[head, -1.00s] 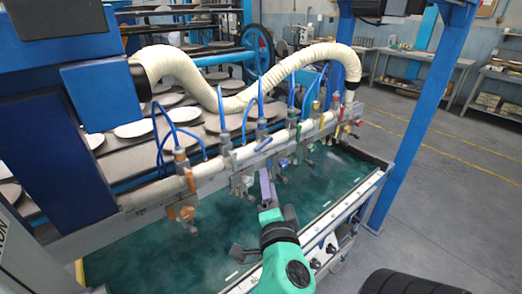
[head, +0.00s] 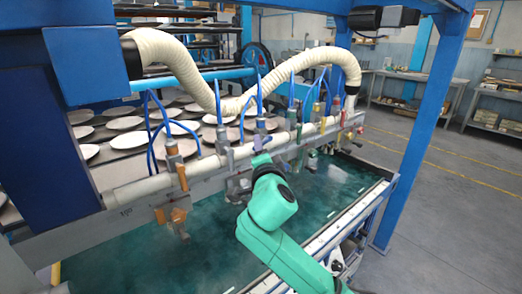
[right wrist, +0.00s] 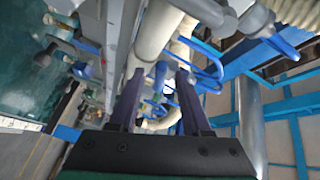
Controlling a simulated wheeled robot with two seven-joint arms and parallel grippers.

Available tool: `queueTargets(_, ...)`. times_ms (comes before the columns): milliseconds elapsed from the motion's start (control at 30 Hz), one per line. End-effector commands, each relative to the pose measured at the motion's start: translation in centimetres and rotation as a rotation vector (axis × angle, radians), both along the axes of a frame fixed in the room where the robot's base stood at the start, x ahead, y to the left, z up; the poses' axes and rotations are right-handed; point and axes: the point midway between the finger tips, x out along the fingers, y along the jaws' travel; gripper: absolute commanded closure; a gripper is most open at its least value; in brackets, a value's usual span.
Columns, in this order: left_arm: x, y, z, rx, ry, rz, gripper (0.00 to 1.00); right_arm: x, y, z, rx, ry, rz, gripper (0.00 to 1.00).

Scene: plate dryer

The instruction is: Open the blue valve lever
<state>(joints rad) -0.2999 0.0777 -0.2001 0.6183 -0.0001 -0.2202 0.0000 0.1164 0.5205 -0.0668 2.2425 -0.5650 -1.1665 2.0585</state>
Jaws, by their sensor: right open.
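The pipe rail (head: 215,163) carries a row of valves with coloured handles. My right arm (head: 270,205) reaches up to the middle of this rail and hides part of it, so the blue lever is not clear in the head view. In the right wrist view, my right gripper (right wrist: 160,76) is open, with its two fingers apart. A blue part (right wrist: 161,73) shows in the gap between the fingertips; I cannot tell whether it is the lever or whether a finger touches it. My left gripper is in neither view.
A thick cream hose (head: 200,88) arches above the rail. Thin blue tubes (head: 150,125) rise from the valves. White plates (head: 125,123) lie on racks behind. A green-surfaced bed (head: 215,240) lies below. A blue post (head: 405,155) stands at the right.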

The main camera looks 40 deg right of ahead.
Motion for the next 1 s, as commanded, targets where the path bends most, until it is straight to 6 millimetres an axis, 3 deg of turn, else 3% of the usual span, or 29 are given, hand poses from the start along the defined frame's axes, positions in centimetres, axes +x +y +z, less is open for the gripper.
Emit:
queueTargets(200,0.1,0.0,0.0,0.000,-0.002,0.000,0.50,0.1,-0.1,-0.1,0.001,-0.001,0.001,0.52)
queueTargets(267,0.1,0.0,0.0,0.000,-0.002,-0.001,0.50,0.1,-0.1,-0.1,0.001,-0.001,0.001,0.71)
queueTargets(333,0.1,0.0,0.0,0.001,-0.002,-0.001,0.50,0.1,0.0,-0.1,0.001,-0.001,0.001,0.98)
queueTargets(367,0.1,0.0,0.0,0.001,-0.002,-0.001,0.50,0.1,0.0,-0.1,0.001,-0.001,0.001,1.00)
queueTargets(733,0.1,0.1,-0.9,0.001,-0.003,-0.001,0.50,0.1,0.0,-0.5,-0.024,-0.002,0.003,1.00)
queueTargets(1000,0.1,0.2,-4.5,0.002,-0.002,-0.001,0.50,0.1,-0.2,-1.7,-0.152,-0.001,0.002,1.00)
